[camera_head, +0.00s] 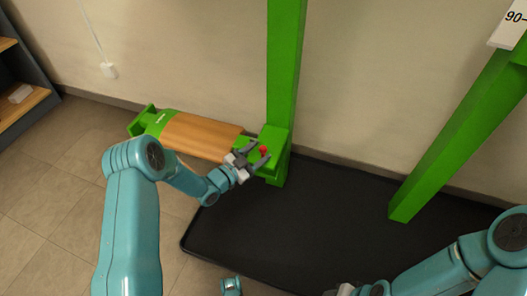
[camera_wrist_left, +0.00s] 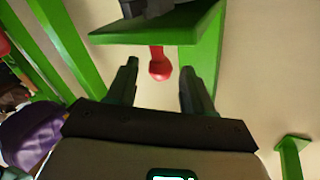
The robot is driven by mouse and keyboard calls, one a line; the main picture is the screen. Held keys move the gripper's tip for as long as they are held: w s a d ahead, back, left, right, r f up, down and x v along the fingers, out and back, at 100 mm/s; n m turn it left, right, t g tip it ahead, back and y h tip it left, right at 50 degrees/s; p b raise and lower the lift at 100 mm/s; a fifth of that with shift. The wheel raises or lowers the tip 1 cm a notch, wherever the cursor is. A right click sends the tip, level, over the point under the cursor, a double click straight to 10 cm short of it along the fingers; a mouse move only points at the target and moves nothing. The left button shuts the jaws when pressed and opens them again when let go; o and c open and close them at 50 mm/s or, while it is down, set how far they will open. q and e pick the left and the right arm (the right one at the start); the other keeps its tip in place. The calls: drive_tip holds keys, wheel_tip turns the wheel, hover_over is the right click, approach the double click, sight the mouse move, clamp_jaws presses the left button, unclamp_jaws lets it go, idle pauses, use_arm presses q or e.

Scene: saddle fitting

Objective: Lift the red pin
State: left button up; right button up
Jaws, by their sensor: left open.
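The red pin (camera_head: 264,151) is a small round-headed pin on the green post's bracket. In the left wrist view the pin (camera_wrist_left: 159,66) appears as a red knob on a short stem against the green plate (camera_wrist_left: 160,36). My left gripper (camera_head: 261,152) is open at the bracket, its fingers on either side of the pin's head. In the left wrist view the pin is centred between the fingertips (camera_wrist_left: 159,72), with a visible gap on both sides. My right gripper (camera_head: 346,288) shows only partly at the bottom edge of the head view; its fingers cannot be made out.
A wooden-topped green bench (camera_head: 200,137) adjoins the bracket on the left. A green upright (camera_head: 285,65) rises behind the pin, and a slanted green post (camera_head: 450,150) stands at right. A black mat (camera_head: 300,235) covers the floor. A purple object (camera_wrist_left: 32,135) shows in the left wrist view.

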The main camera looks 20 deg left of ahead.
sight(263, 147)
use_arm(q)
drive_tip(key=shift+x, duration=1.25)
clamp_jaws()
drive_tip(key=shift+r, duration=1.15)
unclamp_jaws()
